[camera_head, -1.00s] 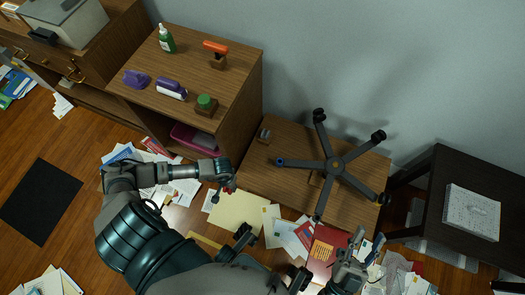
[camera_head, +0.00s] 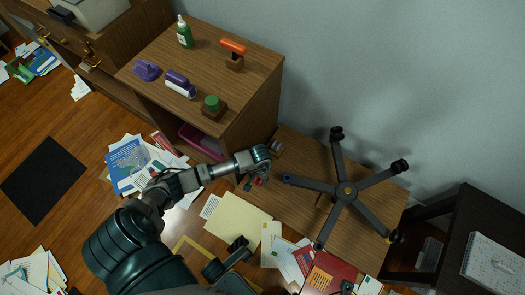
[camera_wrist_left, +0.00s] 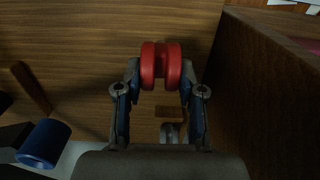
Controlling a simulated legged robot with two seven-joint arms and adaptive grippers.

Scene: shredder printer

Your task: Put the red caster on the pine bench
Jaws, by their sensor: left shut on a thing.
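The red caster (camera_wrist_left: 161,65) is held between the two fingertips of my left gripper (camera_wrist_left: 160,85) in the left wrist view. In the head view, my left gripper (camera_head: 256,178) is at the left end of the pine bench (camera_head: 295,150), and only a little red of the caster (camera_head: 259,182) shows. The wrist view shows the bench's wooden top (camera_wrist_left: 70,50) beyond the caster; whether they touch is unclear. Only a small piece that may be my right gripper shows at the bottom edge of the head view (camera_head: 346,288).
An upturned five-armed chair base (camera_head: 346,191) lies on the bench, with a blue caster (camera_head: 287,179) on its near-left arm. A grey caster (camera_head: 276,146) stands at the bench's back left corner. The wooden cabinet (camera_head: 245,110) rises close beside my left gripper. Papers (camera_head: 238,222) litter the floor.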

